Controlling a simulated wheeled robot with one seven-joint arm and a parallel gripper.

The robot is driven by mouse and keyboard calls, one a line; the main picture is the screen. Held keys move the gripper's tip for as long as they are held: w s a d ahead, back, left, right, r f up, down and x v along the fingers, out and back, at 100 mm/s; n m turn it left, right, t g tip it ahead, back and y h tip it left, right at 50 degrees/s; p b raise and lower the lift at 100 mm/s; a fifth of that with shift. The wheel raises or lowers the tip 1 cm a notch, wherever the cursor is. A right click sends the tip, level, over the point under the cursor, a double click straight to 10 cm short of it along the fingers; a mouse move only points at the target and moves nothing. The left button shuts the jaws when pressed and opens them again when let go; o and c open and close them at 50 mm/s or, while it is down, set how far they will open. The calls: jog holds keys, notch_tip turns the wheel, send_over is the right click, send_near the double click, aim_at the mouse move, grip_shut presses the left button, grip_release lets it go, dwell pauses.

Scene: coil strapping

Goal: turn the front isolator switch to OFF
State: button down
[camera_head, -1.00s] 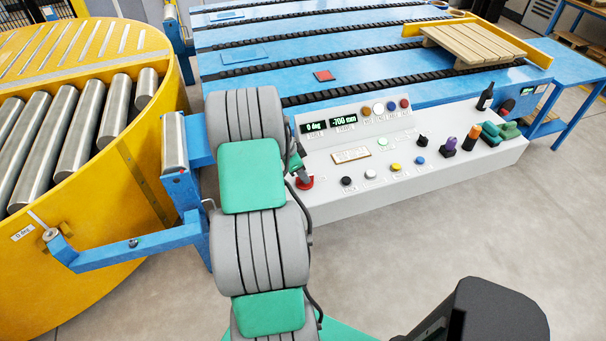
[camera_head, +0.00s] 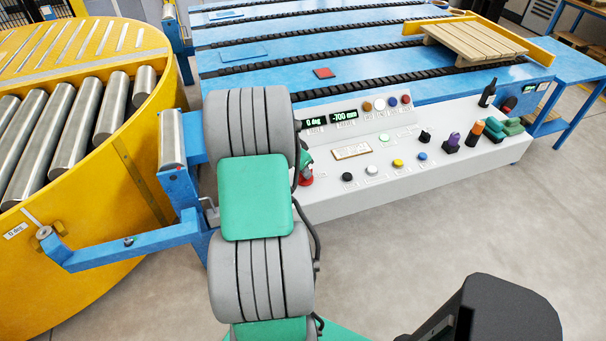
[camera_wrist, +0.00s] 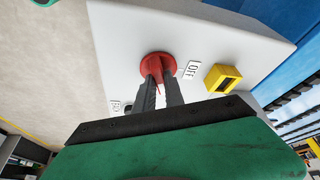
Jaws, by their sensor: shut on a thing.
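The front isolator switch (camera_wrist: 157,66) is a red round knob on the light grey console face in the wrist view. An OFF label (camera_wrist: 192,70) sits to its right, and another small label (camera_wrist: 115,107) is at its lower left. My gripper (camera_wrist: 159,77) is at the switch, its two dark fingers shut on the red part. The fingers hide part of the handle, so I cannot tell its exact angle. In the head view the red switch (camera_head: 305,180) shows at the console's left end, partly behind my arm.
The console (camera_head: 400,180) carries several buttons, knobs and two displays (camera_head: 328,122). A yellow block (camera_wrist: 222,77) sits near the OFF label. A blue frame arm (camera_head: 130,247) and yellow roller turntable (camera_head: 90,270) stand left of my arm. Floor in front of the console is clear.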

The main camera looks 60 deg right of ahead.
jog(key=n+t+b, duration=0.1)
jog(key=n+b, duration=0.1)
jog(key=n, duration=0.1)
jog(key=shift+s+f+n, duration=0.1)
jog(key=shift+s+n, duration=0.05)
jog(key=shift+n, duration=0.25)
jog(key=n+t+b, duration=0.1)
jog(key=n, duration=0.2)
jog(key=shift+s+n+t, duration=0.1)
jog(key=shift+n+t, duration=0.2)
jog(key=shift+t, duration=0.1)
jog(key=n+t+b, duration=0.1)
jog(key=n, duration=0.1)
jog(key=n+t+b, duration=0.1)
jog(key=n, duration=0.2)
jog(key=shift+d+n+y, duration=0.1)
jog(key=shift+n+y, duration=0.2)
jog(key=shift+y, duration=0.1)
jog(key=c, duration=1.4)
grip_release()
jog(key=shift+c, duration=0.2)
jog(key=shift+r, duration=0.2)
jog(key=b+v, duration=0.1)
jog(key=v, duration=0.6)
jog(key=shift+s+r, duration=0.2)
jog(key=shift+r, duration=0.15)
